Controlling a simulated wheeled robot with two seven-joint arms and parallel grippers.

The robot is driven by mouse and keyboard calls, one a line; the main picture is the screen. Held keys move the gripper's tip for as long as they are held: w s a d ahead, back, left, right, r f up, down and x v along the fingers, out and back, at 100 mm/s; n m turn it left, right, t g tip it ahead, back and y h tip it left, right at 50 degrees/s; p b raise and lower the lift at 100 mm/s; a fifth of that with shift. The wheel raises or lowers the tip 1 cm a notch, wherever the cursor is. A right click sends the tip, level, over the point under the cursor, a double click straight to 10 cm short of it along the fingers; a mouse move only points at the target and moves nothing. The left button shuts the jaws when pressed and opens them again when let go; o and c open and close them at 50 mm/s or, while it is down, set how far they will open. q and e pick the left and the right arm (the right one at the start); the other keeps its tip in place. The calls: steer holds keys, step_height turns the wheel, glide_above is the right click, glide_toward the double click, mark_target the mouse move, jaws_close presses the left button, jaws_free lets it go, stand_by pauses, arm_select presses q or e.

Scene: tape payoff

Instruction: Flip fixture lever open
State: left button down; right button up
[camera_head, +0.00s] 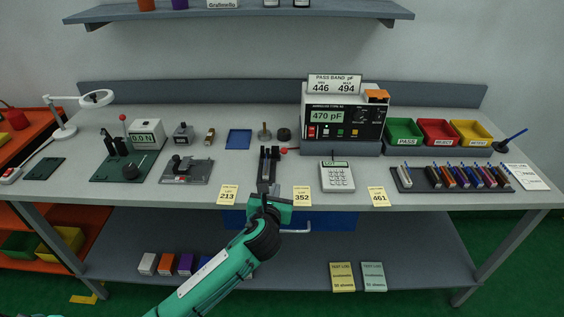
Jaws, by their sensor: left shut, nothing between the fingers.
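My left gripper (269,152) reaches over the front middle of the bench, its dark fingers pointing away from me. It is shut and empty. A small red knob (284,150) shows just right of its fingertips; it may be the fixture lever's end. Whatever the knob is attached to is hidden behind the fingers, and I cannot tell whether they touch it. Another red-balled lever (122,118) stands upright on a green-based stand (105,171) at the left. A grey plate with a dark clamp-like device (185,170) lies between the stand and my gripper. My right gripper is not in view.
The meter (345,118) reads 470 pF behind and right of my gripper. A calculator (337,177) is close on the right. Yellow lot cards 213 (227,194), 352 (302,196) and 461 (378,196) line the front edge. Colored bins (404,133) stand at right.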

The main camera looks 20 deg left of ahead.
arm_select(q)
steer(key=p+x, duration=0.1)
steer(key=x, duration=0.9)
steer(key=shift+w+a+r+p, duration=0.1)
steer(key=shift+w+r+p, duration=0.25)
steer(key=shift+w+r, duration=0.7)
steer(key=shift+w, duration=0.35)
